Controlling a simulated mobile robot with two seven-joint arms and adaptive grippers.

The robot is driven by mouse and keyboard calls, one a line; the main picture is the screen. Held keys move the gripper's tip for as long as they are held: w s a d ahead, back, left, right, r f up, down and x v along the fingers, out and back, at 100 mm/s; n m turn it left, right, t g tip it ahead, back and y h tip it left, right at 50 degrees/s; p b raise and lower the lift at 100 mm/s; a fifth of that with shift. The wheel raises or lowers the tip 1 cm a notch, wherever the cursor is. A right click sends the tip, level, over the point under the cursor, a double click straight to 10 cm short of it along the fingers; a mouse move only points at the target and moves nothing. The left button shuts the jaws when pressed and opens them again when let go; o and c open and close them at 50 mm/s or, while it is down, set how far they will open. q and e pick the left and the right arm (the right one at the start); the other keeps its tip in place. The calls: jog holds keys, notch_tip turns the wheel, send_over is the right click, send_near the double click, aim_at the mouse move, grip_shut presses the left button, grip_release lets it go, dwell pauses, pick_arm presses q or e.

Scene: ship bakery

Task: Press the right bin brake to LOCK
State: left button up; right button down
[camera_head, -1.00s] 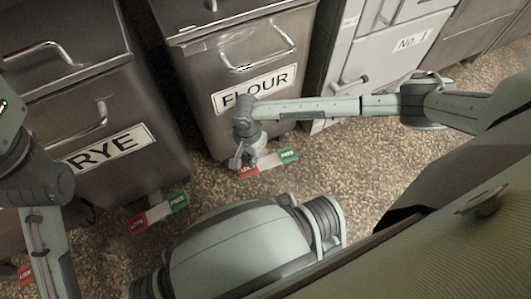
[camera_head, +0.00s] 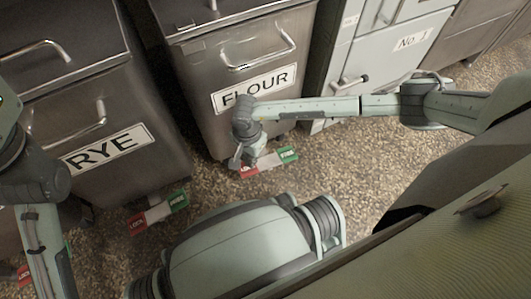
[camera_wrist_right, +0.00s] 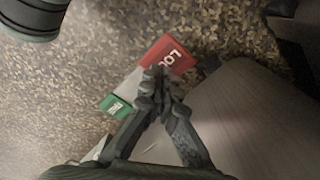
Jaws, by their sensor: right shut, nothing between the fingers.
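The FLOUR bin (camera_head: 205,72) stands right of the RYE bin in the head view. Its brake pedal, low at its front, has a red LOCK end (camera_head: 247,173) and a green FREE end (camera_head: 288,155). In the right wrist view the red LOCK end (camera_wrist_right: 170,50) and green end (camera_wrist_right: 117,105) both show, with a pale middle between them. My right gripper (camera_head: 238,163) is shut and empty, its tips at the edge of the red end, covering part of its lettering (camera_wrist_right: 162,72). I cannot tell whether they touch. My left arm shows at the left; its gripper is out of view.
The RYE bin (camera_head: 150,112) has its own red and green pedal (camera_head: 158,213) to the left. A pale cabinet marked No. 1 (camera_head: 375,65) stands right of the FLOUR bin. Speckled floor (camera_head: 345,175) is open in front.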

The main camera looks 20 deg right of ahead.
jog(key=shift+f+b, duration=1.05)
jog(key=shift+f, duration=0.25)
dwell(0.9)
jog(key=shift+f, duration=0.6)
jog(key=shift+r, duration=0.15)
jog(key=shift+r+p, duration=2.85)
jog(key=shift+r, duration=0.6)
